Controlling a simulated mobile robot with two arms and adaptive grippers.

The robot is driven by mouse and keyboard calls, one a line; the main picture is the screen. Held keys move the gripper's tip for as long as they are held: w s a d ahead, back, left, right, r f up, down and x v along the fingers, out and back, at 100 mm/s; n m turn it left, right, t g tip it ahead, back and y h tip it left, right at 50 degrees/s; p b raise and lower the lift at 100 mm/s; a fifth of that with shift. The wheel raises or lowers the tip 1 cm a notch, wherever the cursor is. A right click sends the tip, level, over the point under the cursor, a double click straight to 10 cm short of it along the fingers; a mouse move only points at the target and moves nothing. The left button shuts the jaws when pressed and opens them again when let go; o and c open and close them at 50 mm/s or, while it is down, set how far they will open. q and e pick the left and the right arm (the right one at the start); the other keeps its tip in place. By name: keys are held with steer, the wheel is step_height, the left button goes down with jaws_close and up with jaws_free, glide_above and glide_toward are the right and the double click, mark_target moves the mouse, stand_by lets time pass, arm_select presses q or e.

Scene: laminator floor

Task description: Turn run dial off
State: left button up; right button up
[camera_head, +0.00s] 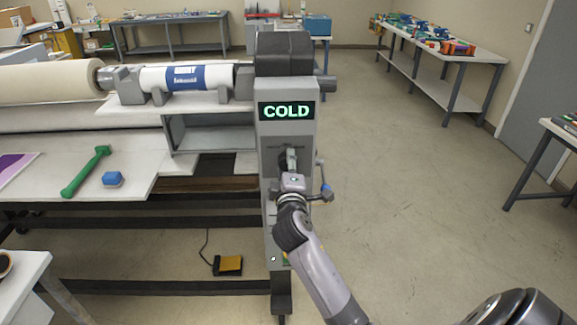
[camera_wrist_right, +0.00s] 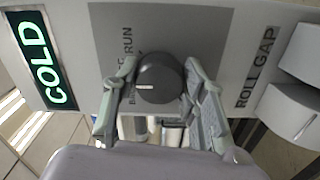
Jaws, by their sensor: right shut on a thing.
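The run dial (camera_wrist_right: 160,78) is a round dark grey knob on the laminator's grey control panel (camera_wrist_right: 215,30). A short white pointer line shows on its face, at the left in the right wrist view. The sideways word RUN is readable beside it; other labels are partly covered by a finger. My right gripper (camera_head: 291,160) is at the panel below the COLD display, its fingers on either side of the dial and shut on it. In the head view the gripper hides most of the dial. My left gripper is not in view.
The lit COLD display (camera_head: 287,111) is above the dial. A ROLL GAP control (camera_wrist_right: 298,112) is beside it in the wrist view. A crank with a blue knob (camera_head: 327,188) sticks out at the panel's right. A green tool (camera_head: 87,171) lies on the laminator table. Floor to the right is clear.

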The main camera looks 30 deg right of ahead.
steer(key=shift+f, duration=0.1)
steer(key=o, duration=1.2)
steer(key=shift+c, duration=0.2)
steer(key=shift+s, duration=0.1)
steer(key=v, duration=1.2)
